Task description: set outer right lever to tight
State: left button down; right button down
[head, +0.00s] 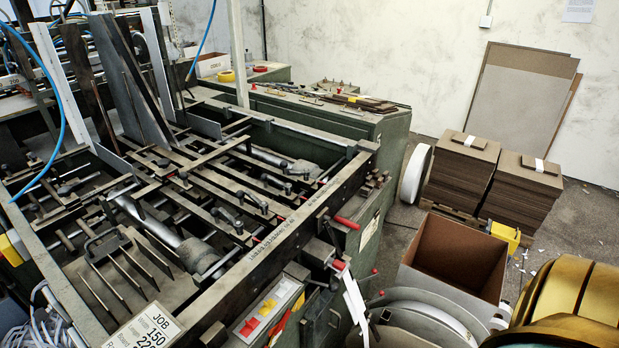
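The feeder (112,262) fills the left and middle of the head view, a dark green frame with bars and rods inside. Several small dark clamp levers sit on its bars, among them one near the middle (226,216) and one toward the right rail (286,187). A lever with a red grip (347,222) sticks out from the right rail, and a second red grip (338,265) is below it. No marking shows which is the outer right lever, and I cannot read tight or loose on any. Neither of my grippers is in view.
A job card (147,328) lies at the feeder's front. An open cardboard box (455,255), stacked board (462,172) and yellow rolls (572,290) stand on the right. Tall plates (135,85) rise at the back left. Pale strips (355,300) hang by the front right corner.

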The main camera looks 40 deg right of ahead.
aim_at(306, 172)
jog(key=k, duration=0.5)
jog(key=z, duration=1.7)
jog(key=i+z, duration=0.1)
jog(key=i, duration=0.6)
